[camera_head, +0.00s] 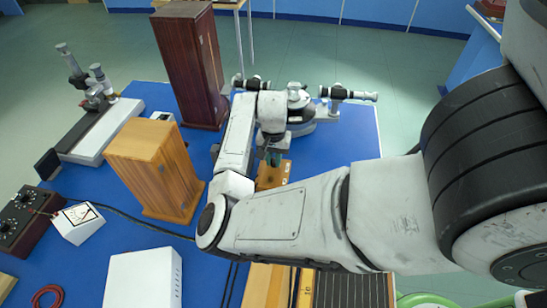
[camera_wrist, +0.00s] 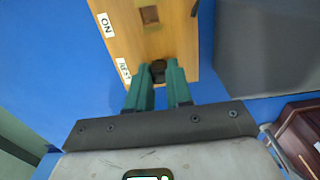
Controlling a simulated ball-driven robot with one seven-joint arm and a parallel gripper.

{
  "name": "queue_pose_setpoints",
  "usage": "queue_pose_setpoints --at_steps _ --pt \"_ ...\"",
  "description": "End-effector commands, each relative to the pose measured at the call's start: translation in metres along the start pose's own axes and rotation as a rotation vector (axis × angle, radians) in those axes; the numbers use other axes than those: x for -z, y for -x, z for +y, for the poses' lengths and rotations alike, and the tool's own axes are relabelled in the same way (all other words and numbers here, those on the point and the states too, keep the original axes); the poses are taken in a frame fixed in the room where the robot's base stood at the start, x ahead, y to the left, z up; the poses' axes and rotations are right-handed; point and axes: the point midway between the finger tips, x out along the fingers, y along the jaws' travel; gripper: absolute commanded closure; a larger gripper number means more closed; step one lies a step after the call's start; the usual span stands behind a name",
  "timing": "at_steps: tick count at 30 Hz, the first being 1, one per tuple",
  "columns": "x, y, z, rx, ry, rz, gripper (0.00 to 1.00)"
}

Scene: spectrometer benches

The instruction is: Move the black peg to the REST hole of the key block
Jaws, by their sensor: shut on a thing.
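The key block (camera_wrist: 177,32) is a wooden block with a white ON label (camera_wrist: 106,25) and a white REST label (camera_wrist: 123,70). A square hole (camera_wrist: 150,15) beside ON looks empty. The black peg (camera_wrist: 158,66) is between the green fingers of my gripper (camera_wrist: 159,72), level with the REST label. My gripper is shut on it. The REST hole is not visible, and I cannot tell whether the peg is in it or just above. In the head view the block (camera_head: 272,175) is partly hidden by my arm, with the gripper over it.
The blue bench top (camera_head: 120,225) carries a tall dark wooden box (camera_head: 190,65), a lighter wooden box (camera_head: 152,170) and a spectrometer (camera_head: 300,105) behind the block. A white box (camera_head: 143,278) is at the front. A black cable (camera_head: 140,220) runs across the bench.

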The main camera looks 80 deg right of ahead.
Motion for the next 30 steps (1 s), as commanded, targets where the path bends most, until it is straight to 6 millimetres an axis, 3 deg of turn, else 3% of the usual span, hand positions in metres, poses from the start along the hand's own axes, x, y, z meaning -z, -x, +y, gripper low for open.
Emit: queue_pose_setpoints --at_steps 3,4,13,23,30 --pt "0.000 0.000 0.000 0.000 0.000 0.000 1.00" --pt "0.000 0.000 0.000 0.000 0.000 0.000 0.78" --pt "0.000 0.000 0.000 0.000 0.000 0.000 0.50" --pt "0.001 0.005 0.000 0.001 0.000 0.002 0.50" --pt "0.001 0.044 -0.001 0.001 -0.002 0.005 0.50"
